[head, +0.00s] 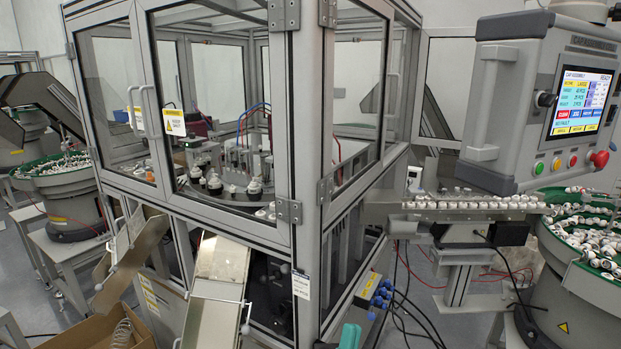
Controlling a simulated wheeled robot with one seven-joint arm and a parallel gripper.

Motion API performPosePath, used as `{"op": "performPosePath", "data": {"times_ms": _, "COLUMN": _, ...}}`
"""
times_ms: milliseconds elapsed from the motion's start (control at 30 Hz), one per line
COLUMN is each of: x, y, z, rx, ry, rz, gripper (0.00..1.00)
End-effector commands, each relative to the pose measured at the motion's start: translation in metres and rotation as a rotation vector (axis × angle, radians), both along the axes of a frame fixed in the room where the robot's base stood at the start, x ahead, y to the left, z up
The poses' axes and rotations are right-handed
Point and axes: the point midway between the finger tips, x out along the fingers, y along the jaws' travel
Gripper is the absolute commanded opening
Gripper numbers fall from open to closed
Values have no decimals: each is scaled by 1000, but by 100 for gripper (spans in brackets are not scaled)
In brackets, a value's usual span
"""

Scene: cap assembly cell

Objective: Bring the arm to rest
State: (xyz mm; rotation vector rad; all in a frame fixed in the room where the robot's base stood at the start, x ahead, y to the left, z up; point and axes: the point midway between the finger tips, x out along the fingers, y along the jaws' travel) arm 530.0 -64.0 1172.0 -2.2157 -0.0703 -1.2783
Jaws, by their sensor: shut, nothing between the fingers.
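Neither my arm nor my gripper shows in the head view, so I cannot see its pose. The cap assembly machine (307,150) fills the middle, a framed cabinet with clear panels. Its glazed front doors (142,100) look closed. Inside, several dark and white capped parts (214,186) stand on the machine's bed. The control panel screen (580,103) at the right is lit and reads READY.
A feeder rail (465,205) with a row of white caps juts out at the right, beside a green bowl feeder (575,260). Another bowl feeder (70,208) stands left. Metal chutes (220,280) and a cardboard box (85,331) occupy the lower left. A teal object (350,336) is cut off below.

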Motion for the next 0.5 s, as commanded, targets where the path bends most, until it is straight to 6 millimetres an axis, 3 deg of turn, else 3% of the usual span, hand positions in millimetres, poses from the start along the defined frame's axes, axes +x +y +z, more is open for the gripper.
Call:
{"op": "performPosePath", "data": {"times_ms": 100, "x": -16, "y": 6, "z": -39, "rx": -83, "ry": 115, "rz": -16, "gripper": 0}}
{"op": "performPosePath", "data": {"times_ms": 500, "x": -85, "y": 25, "z": -154, "rx": -317, "ry": 486, "rz": -41, "gripper": 0}}
